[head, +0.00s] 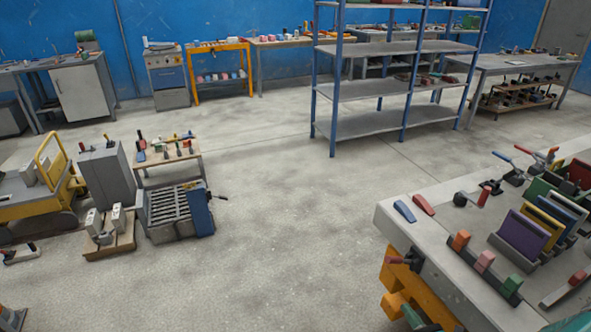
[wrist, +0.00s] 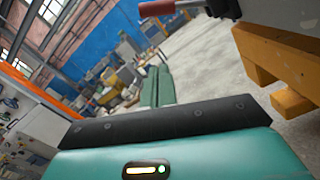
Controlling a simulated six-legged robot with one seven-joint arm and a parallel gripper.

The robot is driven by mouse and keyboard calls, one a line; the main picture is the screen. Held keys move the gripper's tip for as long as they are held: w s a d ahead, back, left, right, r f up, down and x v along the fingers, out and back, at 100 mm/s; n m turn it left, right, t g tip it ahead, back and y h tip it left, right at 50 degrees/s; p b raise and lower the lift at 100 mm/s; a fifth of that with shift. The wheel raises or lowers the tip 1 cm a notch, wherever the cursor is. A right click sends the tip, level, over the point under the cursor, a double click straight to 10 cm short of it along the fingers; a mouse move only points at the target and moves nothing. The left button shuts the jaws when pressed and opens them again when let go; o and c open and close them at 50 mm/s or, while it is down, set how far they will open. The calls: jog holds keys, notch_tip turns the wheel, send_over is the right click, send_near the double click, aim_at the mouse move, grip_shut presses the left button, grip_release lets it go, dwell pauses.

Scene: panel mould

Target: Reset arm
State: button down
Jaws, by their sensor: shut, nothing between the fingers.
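My gripper (wrist: 157,88) shows in the wrist view beyond its teal housing and black band. Its two green fingers lie side by side, shut, with nothing between them. It points out over open floor, beside the grey bench (wrist: 285,35) that fills the upper right there. A red-handled clamp (wrist: 172,8) at that bench's edge is near the top of the wrist view. I cannot make out the fingers for certain in the head view.
In the head view the grey mould bench (head: 400,232) stands at lower right on orange supports (head: 395,280). It carries coloured panels (head: 523,233) and blocks (head: 485,261). A blue-framed shelf (head: 365,125) stands behind. A yellow cart (head: 40,190) is at left. The middle floor is clear.

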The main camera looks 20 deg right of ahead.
jog(key=shift+w, duration=0.1)
jog(key=w+a+r+n+g+y, duration=0.2)
jog(key=a+r+n+g+y, duration=0.45)
jog(key=a+n, duration=0.5)
jog(key=w+a+r+n+g+y, duration=0.3)
jog(key=a+r+n+g, duration=0.5)
jog(key=a+r+n, duration=0.3)
jog(key=s+a+r+n+h, duration=0.4)
jog(key=r+n+h, duration=0.1)
jog(key=r+n, duration=0.4)
jog(key=s+a+r+n+t+h, duration=0.1)
jog(key=s+a+r+n+h, duration=0.3)
jog(key=r+n, duration=0.4)
jog(key=shift+a+r+n+h, duration=0.35)
jog(key=shift+a+n+h, duration=0.15)
jog(key=shift+a, duration=0.25)
jog(key=shift+t, duration=0.25)
